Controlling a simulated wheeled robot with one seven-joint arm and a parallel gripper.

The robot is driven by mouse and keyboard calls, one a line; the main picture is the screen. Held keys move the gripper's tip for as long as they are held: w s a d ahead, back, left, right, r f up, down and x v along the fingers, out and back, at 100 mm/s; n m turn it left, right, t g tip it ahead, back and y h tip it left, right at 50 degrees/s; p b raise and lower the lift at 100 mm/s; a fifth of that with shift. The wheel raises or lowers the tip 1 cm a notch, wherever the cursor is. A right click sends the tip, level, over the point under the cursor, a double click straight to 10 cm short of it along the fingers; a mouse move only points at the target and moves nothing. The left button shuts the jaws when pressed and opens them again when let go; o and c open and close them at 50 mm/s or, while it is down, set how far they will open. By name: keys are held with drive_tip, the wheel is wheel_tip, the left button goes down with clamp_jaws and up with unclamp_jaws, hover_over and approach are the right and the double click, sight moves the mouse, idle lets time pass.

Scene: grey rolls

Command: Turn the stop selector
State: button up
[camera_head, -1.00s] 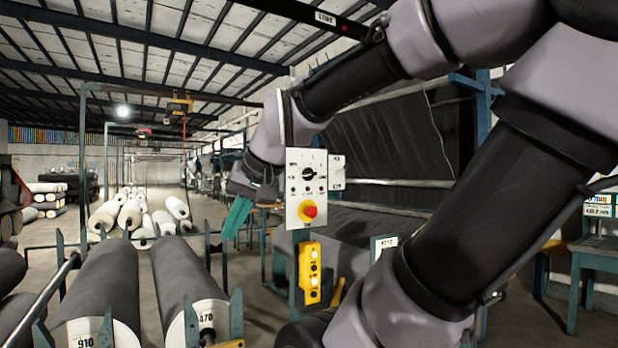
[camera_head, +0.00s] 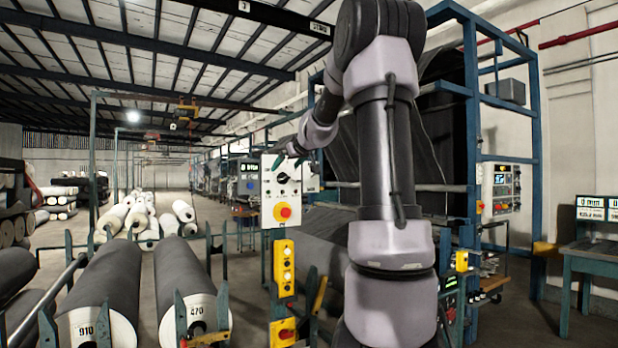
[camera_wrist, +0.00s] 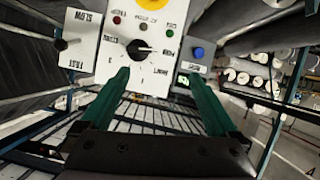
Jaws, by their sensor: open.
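The stop selector is a black rotary knob (camera_head: 283,178) on a white control panel (camera_head: 271,208), above a red mushroom button (camera_head: 285,212). In the wrist view the panel looks upside down and the knob (camera_wrist: 138,47) lies just beyond my fingertips, nearer the left one. My gripper (camera_wrist: 153,76) is open with teal fingers and nothing between them. In the head view my gripper (camera_head: 288,162) is at the panel's upper edge, just above the knob. I see no contact with the knob.
A yellow button box (camera_head: 283,268) hangs below the panel. A small grey box with a blue button (camera_wrist: 197,54) sits beside the panel. Grey rolls (camera_head: 100,285) lie on stands at the left. A blue machine frame (camera_head: 470,130) stands at the right.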

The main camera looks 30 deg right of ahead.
sight(285, 177)
drive_tip(key=shift+h, duration=0.4)
drive_tip(key=w+d+f, duration=0.1)
drive_tip(key=w, duration=0.2)
drive_tip(key=w+d+f, duration=0.1)
drive_tip(key=w, duration=0.2)
drive_tip(key=w+d+f, duration=0.1)
drive_tip(key=w+d, duration=0.1)
drive_tip(key=w, duration=0.2)
drive_tip(key=shift+f, duration=0.35)
drive_tip(key=c, duration=1.4)
drive_tip(key=shift+d, duration=0.1)
